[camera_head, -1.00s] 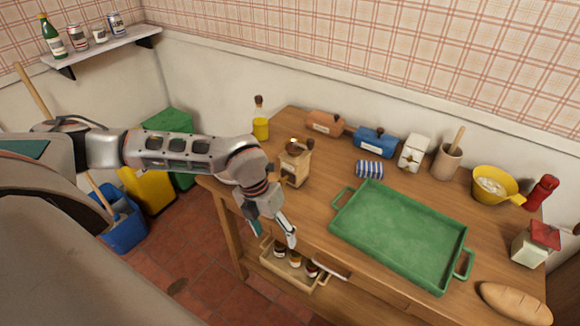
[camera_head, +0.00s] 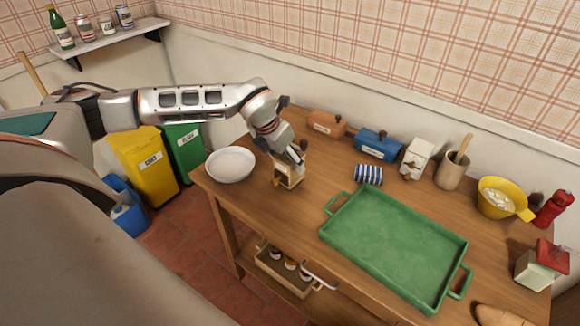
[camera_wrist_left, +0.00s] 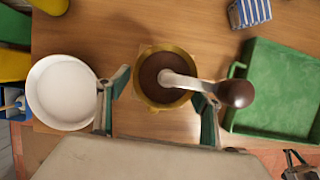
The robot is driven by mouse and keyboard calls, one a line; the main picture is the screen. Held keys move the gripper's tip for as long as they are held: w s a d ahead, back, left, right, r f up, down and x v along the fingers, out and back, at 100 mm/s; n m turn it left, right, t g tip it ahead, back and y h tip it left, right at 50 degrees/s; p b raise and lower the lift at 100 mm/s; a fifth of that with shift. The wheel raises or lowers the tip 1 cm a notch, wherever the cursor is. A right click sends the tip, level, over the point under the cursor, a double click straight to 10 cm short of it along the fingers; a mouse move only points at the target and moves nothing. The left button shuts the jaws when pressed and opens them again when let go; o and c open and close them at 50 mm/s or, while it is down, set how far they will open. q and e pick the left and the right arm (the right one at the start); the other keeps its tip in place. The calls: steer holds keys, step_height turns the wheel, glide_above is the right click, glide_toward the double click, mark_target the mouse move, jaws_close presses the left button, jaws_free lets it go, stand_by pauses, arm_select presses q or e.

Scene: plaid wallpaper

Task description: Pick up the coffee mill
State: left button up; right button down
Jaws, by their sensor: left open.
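The coffee mill (camera_head: 288,176) is a wooden box standing upright near the left end of the table. From above, in the left wrist view, the mill (camera_wrist_left: 151,72) shows a brass-rimmed brown top and a crank with a dark brown knob. My left gripper (camera_head: 288,156) is open at the mill's top and hides part of it. In the left wrist view the fingers of this gripper (camera_wrist_left: 162,100) lie on either side of the mill's near part, and the crank reaches over the right finger. I cannot tell whether they touch.
A white bowl (camera_head: 231,165) stands close to the left of the mill. A green tray (camera_head: 395,240) lies to the right. Bare table lies between mill and tray.

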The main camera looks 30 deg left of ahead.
arm_select(q)
steer(key=x, duration=0.4)
steer(key=shift+f, duration=0.45)
steer(key=c, duration=1.5)
steer(key=shift+c, duration=0.2)
steer(key=shift+r, duration=0.15)
